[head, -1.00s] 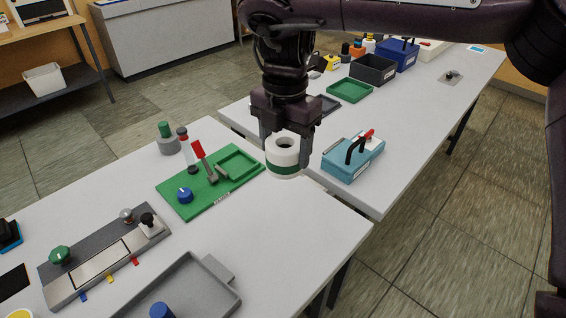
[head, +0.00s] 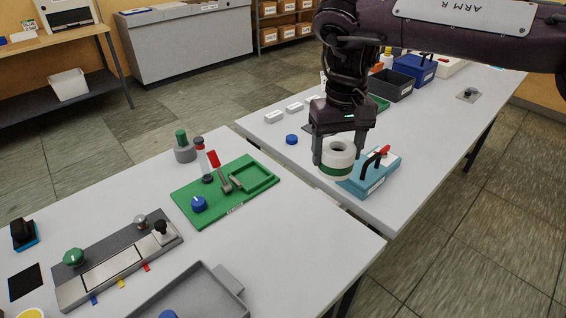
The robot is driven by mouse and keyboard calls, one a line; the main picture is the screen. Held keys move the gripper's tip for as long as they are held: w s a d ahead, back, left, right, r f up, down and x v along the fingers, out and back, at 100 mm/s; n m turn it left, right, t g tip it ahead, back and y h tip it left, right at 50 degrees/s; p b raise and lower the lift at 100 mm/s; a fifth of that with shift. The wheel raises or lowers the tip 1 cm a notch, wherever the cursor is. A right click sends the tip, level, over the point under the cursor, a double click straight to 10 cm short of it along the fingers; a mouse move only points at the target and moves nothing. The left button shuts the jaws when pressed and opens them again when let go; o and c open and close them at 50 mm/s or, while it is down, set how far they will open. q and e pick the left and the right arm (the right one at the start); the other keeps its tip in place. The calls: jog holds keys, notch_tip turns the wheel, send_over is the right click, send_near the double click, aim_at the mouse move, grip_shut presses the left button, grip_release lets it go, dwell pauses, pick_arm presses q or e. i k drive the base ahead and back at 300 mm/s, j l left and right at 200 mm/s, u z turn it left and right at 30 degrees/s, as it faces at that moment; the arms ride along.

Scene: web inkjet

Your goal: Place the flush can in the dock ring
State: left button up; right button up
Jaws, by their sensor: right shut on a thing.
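My right gripper (head: 338,156) is shut on a white, round can with a green band, which I take to be the flush can (head: 337,171). It is upright, with a dark round opening in its top and a finger at each side. It overlaps the left part of a teal block (head: 372,180) with a black handle and red lever on the right table; its height above that table is hard to judge. I cannot make out a dock ring with certainty. My left gripper is not in view.
The left table holds a green tray (head: 206,216) with tools, a grey bottle with a green cap (head: 184,150), a grey fixture plate (head: 112,268) and a grey tray (head: 228,299). A gap separates the tables. Bins (head: 392,84) stand farther back on the right table (head: 400,143).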

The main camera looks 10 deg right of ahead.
aim_at(251, 178)
jog(key=i+l+u, duration=0.1)
jog(key=u, duration=1.35)
jog(key=k+l, duration=0.1)
jog(key=l, duration=0.55)
jog(key=l+u, duration=0.1)
jog(key=l, duration=0.55)
jog(key=k, duration=0.05)
